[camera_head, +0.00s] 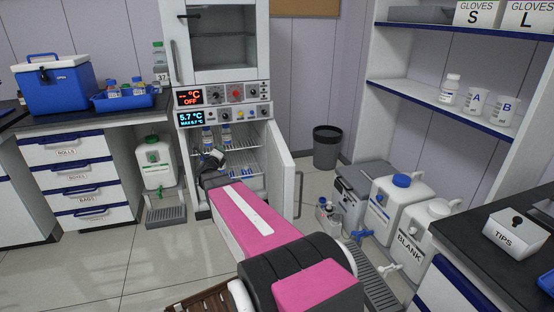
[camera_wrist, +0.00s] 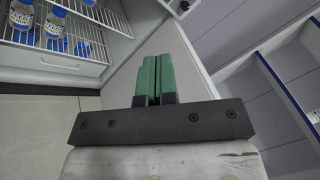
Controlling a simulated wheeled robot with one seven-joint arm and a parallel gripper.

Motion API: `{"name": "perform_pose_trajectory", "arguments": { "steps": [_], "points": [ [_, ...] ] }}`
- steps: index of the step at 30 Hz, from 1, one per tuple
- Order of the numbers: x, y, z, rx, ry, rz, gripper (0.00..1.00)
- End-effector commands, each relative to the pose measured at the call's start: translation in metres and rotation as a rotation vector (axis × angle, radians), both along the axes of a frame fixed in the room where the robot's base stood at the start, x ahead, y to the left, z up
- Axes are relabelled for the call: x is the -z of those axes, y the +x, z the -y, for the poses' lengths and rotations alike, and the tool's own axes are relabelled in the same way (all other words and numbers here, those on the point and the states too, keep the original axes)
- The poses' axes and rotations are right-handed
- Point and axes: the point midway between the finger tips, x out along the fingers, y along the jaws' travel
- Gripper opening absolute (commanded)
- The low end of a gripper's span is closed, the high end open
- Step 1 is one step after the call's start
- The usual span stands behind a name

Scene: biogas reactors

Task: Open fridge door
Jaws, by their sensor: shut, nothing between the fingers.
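The fridge is the lower part of a tall white cabinet, below a display reading 5.7 °C. Its white door (camera_head: 284,172) stands open, swung out to the right, with a vertical handle (camera_head: 299,194) on its outer face. Inside are wire shelves (camera_head: 235,143) with several blue-capped bottles, which also show in the wrist view (camera_wrist: 57,20). My pink arm reaches to the fridge opening. In the wrist view my gripper's green fingers (camera_wrist: 157,76) are together and empty, in front of the door's inner face (camera_wrist: 150,50).
A dark bin (camera_head: 327,147) stands behind the door. Large white containers (camera_head: 397,205) and small bottles (camera_head: 327,213) stand on the floor to the right. The floor at front left is clear.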

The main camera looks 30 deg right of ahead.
Motion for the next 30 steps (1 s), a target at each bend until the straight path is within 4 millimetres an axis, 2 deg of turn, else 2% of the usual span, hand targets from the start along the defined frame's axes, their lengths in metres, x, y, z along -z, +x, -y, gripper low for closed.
{"name": "perform_pose_trajectory", "arguments": {
  "steps": [3, 6, 10, 13, 18, 25, 30],
  "points": [
    [-0.003, -0.007, 0.036, 0.213, 0.143, 0.198, 0.00],
    [-0.001, -0.022, 0.060, 0.397, 0.243, 0.366, 0.00],
    [0.007, -0.047, 0.083, 0.641, 0.337, 0.582, 0.00],
    [0.015, -0.067, 0.092, 0.813, 0.374, 0.728, 0.00],
    [0.026, -0.091, 0.093, 1.020, 0.383, 0.896, 0.00],
    [0.029, -0.104, 0.094, 1.103, 0.373, 0.962, 0.00],
    [0.029, -0.112, 0.113, 1.103, 0.372, 0.961, 0.00]
  ]
}}
